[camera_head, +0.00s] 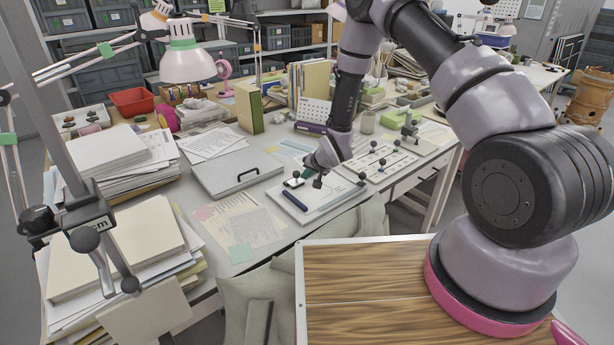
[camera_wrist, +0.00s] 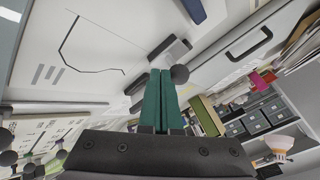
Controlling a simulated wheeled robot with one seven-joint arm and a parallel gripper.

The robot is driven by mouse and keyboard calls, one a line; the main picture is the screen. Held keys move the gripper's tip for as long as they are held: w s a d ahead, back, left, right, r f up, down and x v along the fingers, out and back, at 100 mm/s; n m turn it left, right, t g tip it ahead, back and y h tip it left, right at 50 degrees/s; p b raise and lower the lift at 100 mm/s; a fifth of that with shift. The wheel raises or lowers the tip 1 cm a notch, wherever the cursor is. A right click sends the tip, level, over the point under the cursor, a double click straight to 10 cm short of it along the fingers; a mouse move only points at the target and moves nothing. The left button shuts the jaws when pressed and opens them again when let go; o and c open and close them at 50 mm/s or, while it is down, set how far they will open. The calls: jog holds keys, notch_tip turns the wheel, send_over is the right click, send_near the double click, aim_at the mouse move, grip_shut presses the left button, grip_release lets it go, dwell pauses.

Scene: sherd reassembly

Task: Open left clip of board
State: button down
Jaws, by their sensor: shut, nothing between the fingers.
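The white board (camera_head: 322,204) lies flat near the table's front edge, partly under my arm. In the wrist view, its pale surface (camera_wrist: 105,62) carries a dark drawn line. A dark grey clip (camera_wrist: 170,48) sits on it with a round dark knob (camera_wrist: 180,74) close to my fingertips. I cannot tell whether they touch. My gripper (camera_head: 298,180) is low over the board's far left part. In the wrist view, my gripper's green fingers (camera_wrist: 161,74) are together with nothing between them. Another dark clip part (camera_wrist: 137,86) is partly hidden behind the fingers.
A dark blue bar (camera_head: 294,201) lies on the board's left side. A second board with several knobs (camera_head: 378,163) lies to the right. Papers (camera_head: 240,222) cover the table at front left.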

jog(key=shift+w+r+g, duration=0.15)
jog(key=shift+r+g, duration=0.05)
jog(key=shift+g, duration=0.1)
